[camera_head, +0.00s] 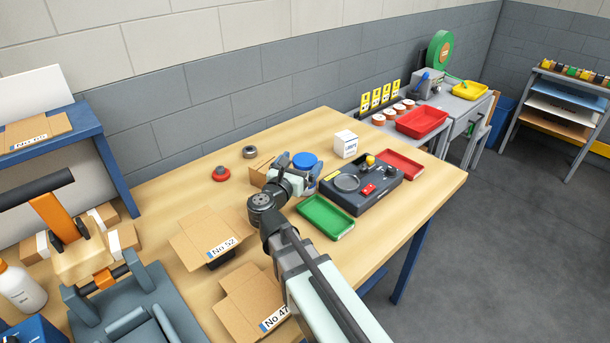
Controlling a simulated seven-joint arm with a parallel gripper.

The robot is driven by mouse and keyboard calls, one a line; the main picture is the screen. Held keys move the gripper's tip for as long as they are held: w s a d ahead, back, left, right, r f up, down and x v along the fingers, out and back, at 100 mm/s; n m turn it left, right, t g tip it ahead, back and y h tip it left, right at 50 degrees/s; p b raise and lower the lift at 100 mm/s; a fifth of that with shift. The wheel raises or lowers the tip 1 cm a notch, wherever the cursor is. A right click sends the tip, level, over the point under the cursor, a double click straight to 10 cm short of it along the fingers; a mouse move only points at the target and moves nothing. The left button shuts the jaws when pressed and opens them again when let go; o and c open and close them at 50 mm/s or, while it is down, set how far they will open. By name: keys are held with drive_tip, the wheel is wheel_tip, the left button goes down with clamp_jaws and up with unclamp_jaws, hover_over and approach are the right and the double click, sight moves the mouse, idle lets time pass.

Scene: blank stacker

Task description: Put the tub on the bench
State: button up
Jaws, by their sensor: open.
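A round blue-topped tub (306,160) is on the wooden bench (320,122), right beside my gripper. My gripper (298,170) is low over the middle of the bench, with its fingers apart at the near side of the tub. The gripper hides the tub's lower part. I cannot tell whether the tub is between the fingers or touches the bench top.
A green tray (326,218), a dark control box (361,186), a red tray (400,164) and a white box (345,144) crowd the right side. Cardboard boxes (212,235) lie at the near left. A red knob (221,174) and a grey ring (250,152) sit behind.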

sight(308, 156)
drive_tip(key=shift+f, duration=0.25)
drive_tip(key=shift+w+d+f, duration=0.1)
drive_tip(key=shift+w, duration=0.25)
drive_tip(key=x, duration=0.4)
drive_tip(key=shift+w, duration=0.15)
drive_tip(key=shift+d, duration=0.1)
drive_tip(key=c, duration=1.6)
drive_tip(key=shift+r, duration=5.1)
